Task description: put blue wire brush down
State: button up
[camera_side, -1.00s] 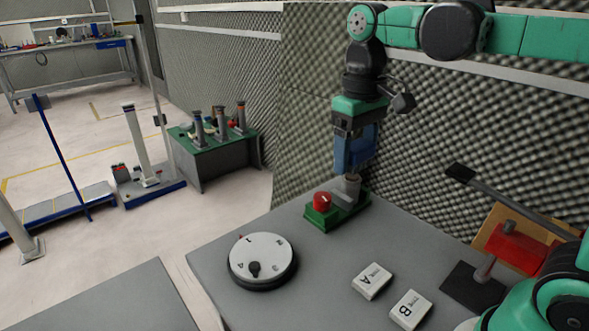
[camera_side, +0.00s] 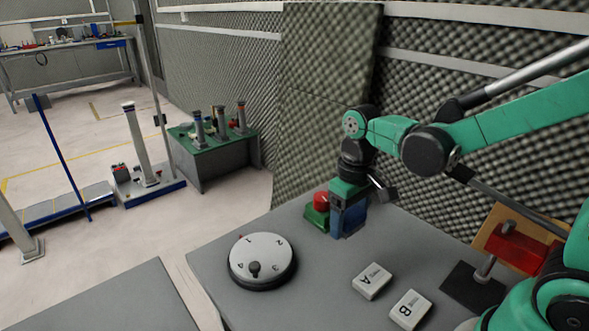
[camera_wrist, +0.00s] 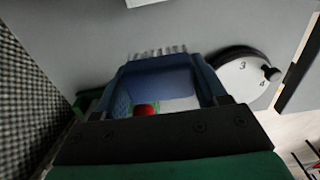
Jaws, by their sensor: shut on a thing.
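The blue wire brush (camera_side: 350,220) is held in my gripper (camera_side: 347,200) in the side view. It hangs low at the table, in front of and to the right of the green base. I cannot tell whether it touches the table top. In the wrist view the brush (camera_wrist: 158,67) shows as a blue frame with a row of grey bristles at its far end. My gripper is shut on it, and its fingertips are hard to make out from the blue there.
A red knob (camera_side: 320,200) on a green base (camera_side: 316,216) stands close beside the brush. A round numbered dial (camera_side: 262,258) and two white blocks, A (camera_side: 372,281) and B (camera_side: 410,309), lie nearer. A foam wall (camera_side: 430,150) rises behind. Grey table between them is clear.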

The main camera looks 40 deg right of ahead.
aim_at(343, 262)
jog(key=shift+f, duration=3.7)
jog(key=shift+f, duration=0.25)
jog(key=shift+f, duration=0.35)
jog(key=o, duration=1.4)
jog(key=shift+c, duration=0.2)
jog(key=shift+r, duration=3.2)
jog(key=r+t, duration=0.2)
jog(key=s+r+t, duration=0.1)
jog(key=r, duration=0.1)
jog(key=r+t, duration=0.2)
jog(key=r, duration=0.1)
jog(key=shift+s+a+t, duration=0.2)
jog(key=shift+a+t, duration=0.1)
jog(key=shift+a, duration=0.1)
jog(key=shift+s+a+r+t, duration=0.1)
jog(key=shift+s+r+t, duration=0.1)
jog(key=shift+r+t, duration=0.45)
jog(key=shift+f, duration=0.2)
